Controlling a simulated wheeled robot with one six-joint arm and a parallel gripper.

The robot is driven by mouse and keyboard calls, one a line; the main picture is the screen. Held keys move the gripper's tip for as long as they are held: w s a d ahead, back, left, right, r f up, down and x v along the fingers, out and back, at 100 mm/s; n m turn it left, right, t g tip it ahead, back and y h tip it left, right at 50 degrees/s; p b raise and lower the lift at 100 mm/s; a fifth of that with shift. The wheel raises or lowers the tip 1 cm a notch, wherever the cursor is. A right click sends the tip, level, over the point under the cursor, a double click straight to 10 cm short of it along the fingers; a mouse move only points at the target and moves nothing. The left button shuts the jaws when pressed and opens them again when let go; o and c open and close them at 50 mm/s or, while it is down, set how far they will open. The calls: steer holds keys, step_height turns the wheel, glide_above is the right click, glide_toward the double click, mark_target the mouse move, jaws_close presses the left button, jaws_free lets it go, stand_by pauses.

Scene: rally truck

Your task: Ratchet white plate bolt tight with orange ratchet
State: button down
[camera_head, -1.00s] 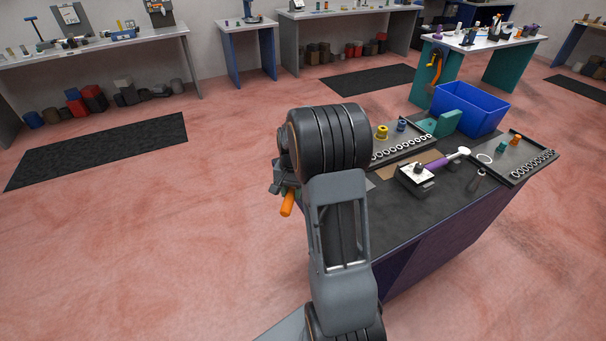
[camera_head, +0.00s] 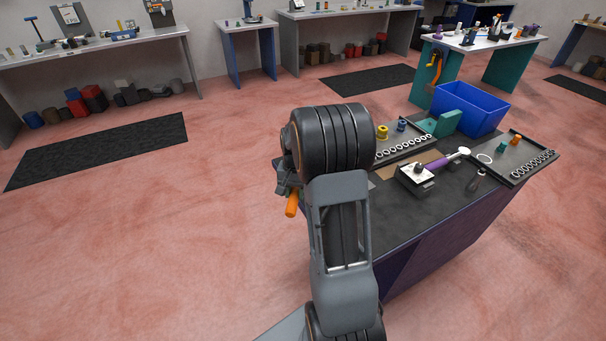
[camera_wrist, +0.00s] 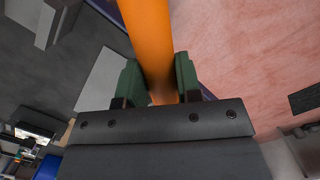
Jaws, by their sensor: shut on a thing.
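My gripper (camera_wrist: 159,84) is shut on the orange ratchet (camera_wrist: 145,30); its green fingers press on both sides of the orange handle. In the head view the orange handle (camera_head: 292,204) hangs below my gripper (camera_head: 288,182), left of the bench and over its edge or the floor. My own arm hides the ratchet's head. A black block with a white plate (camera_head: 412,172) on top stands on the dark bench, with a purple-handled tool lying at it. A dark bolt-like piece shows on the plate, too small to judge. A pale flat plate (camera_wrist: 103,80) lies beside my gripper in the wrist view.
The dark bench (camera_head: 400,225) also bears a tray of rings (camera_head: 405,147), a second tray (camera_head: 520,165), a green block (camera_head: 441,123) and a blue bin (camera_head: 470,108). A dark-handled tool (camera_head: 476,182) lies near the second tray.

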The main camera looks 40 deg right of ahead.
steer(key=shift+s+d+n, duration=0.4)
steer(key=shift+d+r+p, duration=0.1)
steer(key=shift+r+p, duration=0.2)
steer(key=shift+r, duration=0.1)
stand_by(0.8)
steer(key=shift+s+d, duration=0.15)
steer(key=shift+d, duration=0.05)
steer(key=shift+s+d+n, duration=0.15)
steer(key=shift+d+n, duration=0.05)
steer(key=shift+n, duration=0.2)
